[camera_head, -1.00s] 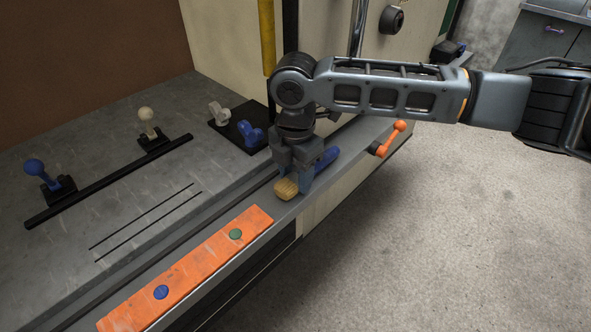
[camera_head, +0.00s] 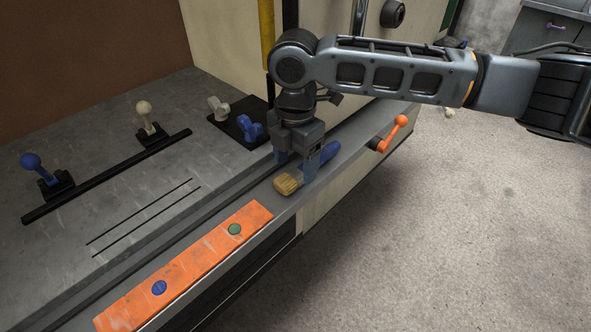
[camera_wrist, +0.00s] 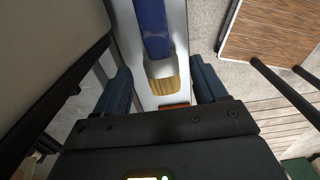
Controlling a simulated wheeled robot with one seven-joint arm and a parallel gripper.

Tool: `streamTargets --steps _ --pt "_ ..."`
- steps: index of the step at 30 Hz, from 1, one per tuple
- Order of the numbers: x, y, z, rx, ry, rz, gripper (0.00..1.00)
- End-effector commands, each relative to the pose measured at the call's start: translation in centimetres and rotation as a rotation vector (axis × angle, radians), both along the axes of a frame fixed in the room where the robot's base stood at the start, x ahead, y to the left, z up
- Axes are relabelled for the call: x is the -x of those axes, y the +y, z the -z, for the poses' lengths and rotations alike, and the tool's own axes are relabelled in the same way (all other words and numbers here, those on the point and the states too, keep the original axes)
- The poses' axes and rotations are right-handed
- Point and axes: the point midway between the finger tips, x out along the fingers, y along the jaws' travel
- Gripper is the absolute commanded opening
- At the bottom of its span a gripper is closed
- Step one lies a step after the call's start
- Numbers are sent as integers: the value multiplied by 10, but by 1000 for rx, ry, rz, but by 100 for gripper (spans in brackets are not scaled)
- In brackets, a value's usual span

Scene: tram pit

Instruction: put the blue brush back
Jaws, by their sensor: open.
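The blue brush lies on the narrow grey ledge (camera_head: 262,195) along the front of the bench. Its blue handle (camera_head: 330,151) points to the back right and its tan bristles (camera_head: 286,184) to the front left. My gripper (camera_head: 296,168) is open just above the brush, fingers pointing down. In the wrist view the brush (camera_wrist: 153,28) runs between the two spread fingers (camera_wrist: 161,88), with a gap on each side of the bristles. The end of the handle is cut off there.
An orange strip (camera_head: 195,262) with a green and a blue button lies further along the ledge. An orange crank handle (camera_head: 396,133) sticks out behind my gripper. Blue and white knobbed levers (camera_head: 38,170) stand on the bench. Concrete floor on the right is clear.

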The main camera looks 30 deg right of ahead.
Motion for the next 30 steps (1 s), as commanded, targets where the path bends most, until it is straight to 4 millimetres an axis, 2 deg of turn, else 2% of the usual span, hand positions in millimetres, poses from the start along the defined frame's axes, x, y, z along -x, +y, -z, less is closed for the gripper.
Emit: streamTargets --steps 6,9,19,21,23,26,30 --pt "-1 5 -36 -1 -1 -1 72" --pt "-1 5 -46 0 0 0 72" --pt "-1 5 -52 -1 0 0 72" --pt "-1 10 -51 -14 -4 -1 72" --pt "-1 22 -49 -44 -14 -1 72" --pt "-1 60 -43 -149 -52 6 72" --pt "3 138 -43 -389 -125 50 72"
